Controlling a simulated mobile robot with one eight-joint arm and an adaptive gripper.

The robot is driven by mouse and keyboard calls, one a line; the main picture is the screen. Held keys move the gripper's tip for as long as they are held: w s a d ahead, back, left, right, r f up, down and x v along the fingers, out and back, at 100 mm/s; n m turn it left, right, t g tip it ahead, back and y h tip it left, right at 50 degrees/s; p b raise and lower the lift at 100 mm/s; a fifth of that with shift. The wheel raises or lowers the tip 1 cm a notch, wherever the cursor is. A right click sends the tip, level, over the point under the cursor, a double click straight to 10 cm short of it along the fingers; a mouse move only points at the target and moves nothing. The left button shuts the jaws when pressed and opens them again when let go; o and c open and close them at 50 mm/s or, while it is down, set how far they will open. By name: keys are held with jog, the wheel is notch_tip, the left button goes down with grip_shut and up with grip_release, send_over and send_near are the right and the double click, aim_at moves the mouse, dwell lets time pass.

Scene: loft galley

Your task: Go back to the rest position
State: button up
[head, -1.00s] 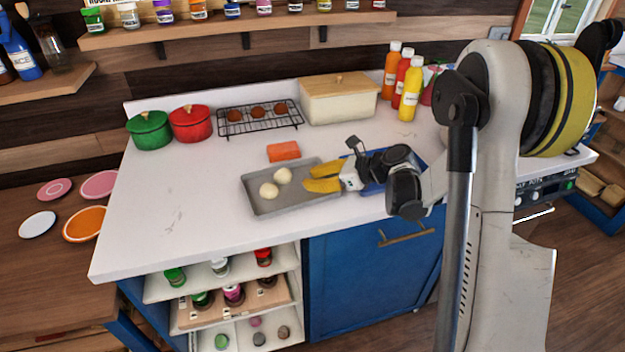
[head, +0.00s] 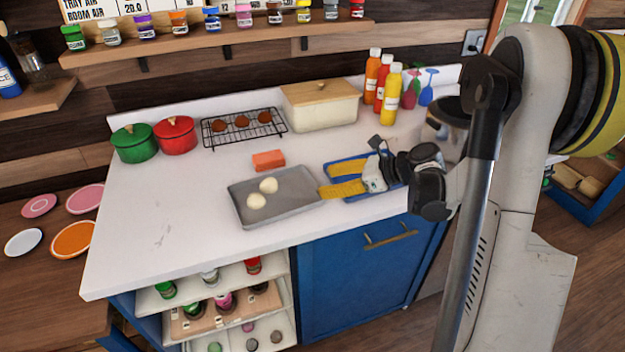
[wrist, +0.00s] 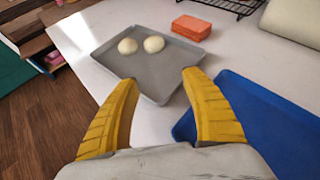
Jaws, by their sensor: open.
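My gripper (head: 345,178) has yellow fingers spread apart with nothing between them. In the head view it hangs over the blue tray (head: 346,159) and the right edge of the grey tray (head: 293,208). In the wrist view the gripper (wrist: 160,108) points towards the grey tray (wrist: 110,63), with the blue tray (wrist: 262,122) to the right, partly behind a finger. Two pale dough balls (head: 256,201) lie on the grey tray, apart from the fingers; they also show in the wrist view (wrist: 153,44).
An orange block (head: 268,160) lies behind the grey tray. A wire rack (head: 222,137) with brown rounds, a lidded cream box (head: 322,112), bottles (head: 390,96), a red pot (head: 177,136) and a green pot (head: 134,144) stand farther back. The counter's left front is clear.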

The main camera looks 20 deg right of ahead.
jog(key=shift+v, duration=0.85)
jog(key=s+a+r+n+g+h, duration=0.2)
jog(key=s+a+r+n+h, duration=0.25)
jog(key=s+a+n, duration=0.45)
jog(key=s+r+n+h, duration=0.2)
jog(key=s+n+h, duration=0.2)
jog(key=s+n, duration=0.8)
jog(key=n, duration=0.3)
jog(key=shift+s+a+r+n+t, duration=0.25)
jog(key=shift+s+r+n+t, duration=0.05)
jog(key=shift+t, duration=0.1)
jog(key=shift+h, duration=0.25)
